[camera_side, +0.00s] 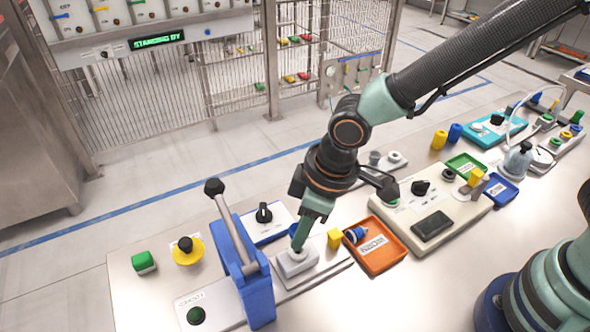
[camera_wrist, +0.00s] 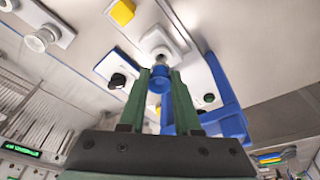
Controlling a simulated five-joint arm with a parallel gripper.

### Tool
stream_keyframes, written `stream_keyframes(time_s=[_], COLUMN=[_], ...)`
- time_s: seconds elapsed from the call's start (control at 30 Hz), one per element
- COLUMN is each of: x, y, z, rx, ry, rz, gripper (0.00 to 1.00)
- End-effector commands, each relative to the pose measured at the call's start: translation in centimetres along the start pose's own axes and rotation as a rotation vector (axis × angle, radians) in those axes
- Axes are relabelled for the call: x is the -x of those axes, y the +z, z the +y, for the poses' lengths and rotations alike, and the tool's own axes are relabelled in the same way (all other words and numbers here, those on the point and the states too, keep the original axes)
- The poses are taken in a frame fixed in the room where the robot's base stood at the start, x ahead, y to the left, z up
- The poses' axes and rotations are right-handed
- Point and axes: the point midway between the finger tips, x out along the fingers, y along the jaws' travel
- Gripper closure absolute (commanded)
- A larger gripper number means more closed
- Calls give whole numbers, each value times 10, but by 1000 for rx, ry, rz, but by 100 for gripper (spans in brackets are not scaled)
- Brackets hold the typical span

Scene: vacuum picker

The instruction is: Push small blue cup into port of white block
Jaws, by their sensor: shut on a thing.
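My gripper (camera_side: 298,246) points down at the white block (camera_side: 297,264), with its tips at the block's top. In the wrist view my gripper (camera_wrist: 159,76) is shut on a small blue cup (camera_wrist: 158,84) with a grey end. The grey end lines up with the port on the white block (camera_wrist: 178,42). Whether it is inside the port or just above it I cannot tell. The cup and port are hidden behind the fingers in the side view.
A blue lever stand (camera_side: 257,290) rises close left of the block. A yellow block (camera_side: 334,238) and an orange tray (camera_side: 385,257) are on the right; a blue fitting (camera_side: 355,235) lies at the tray's edge. A black knob panel (camera_side: 264,214) stands behind. The front table is clear.

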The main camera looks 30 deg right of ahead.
Motion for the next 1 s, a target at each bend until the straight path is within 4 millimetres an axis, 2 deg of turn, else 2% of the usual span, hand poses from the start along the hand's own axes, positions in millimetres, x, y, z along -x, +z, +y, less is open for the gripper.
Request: stream_keyframes(time_s=[1.0], x=[-13], y=[3], z=[0], rx=[0], ry=[0], rz=[0], gripper=[100])
